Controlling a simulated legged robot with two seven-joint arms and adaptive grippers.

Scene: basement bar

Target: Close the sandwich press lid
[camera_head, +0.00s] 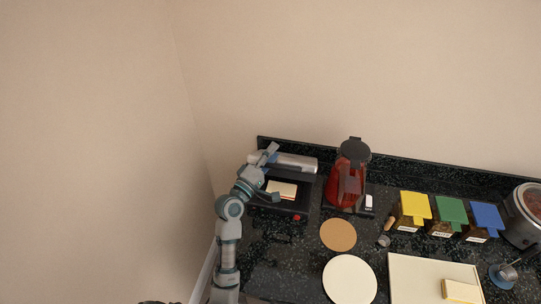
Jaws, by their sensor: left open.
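The sandwich press (296,207) stands on the dark counter near the left wall. Its silver-topped lid (297,161) is raised at the back. A pale slice of bread or sandwich (283,189) lies on the lower plate. My left gripper (272,174) is open at the left side of the press, with one finger up by the lid's left end and the other low over the plate's left edge. I cannot tell whether a finger touches the lid. The gripper and wrist hide the press's left side. My right gripper does not show.
A round brown board (338,235) and white plate (350,280) lie in front. Yellow, green and blue lidded containers (450,210), a cutting board (408,278) and a cooker (525,215) are to the right.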

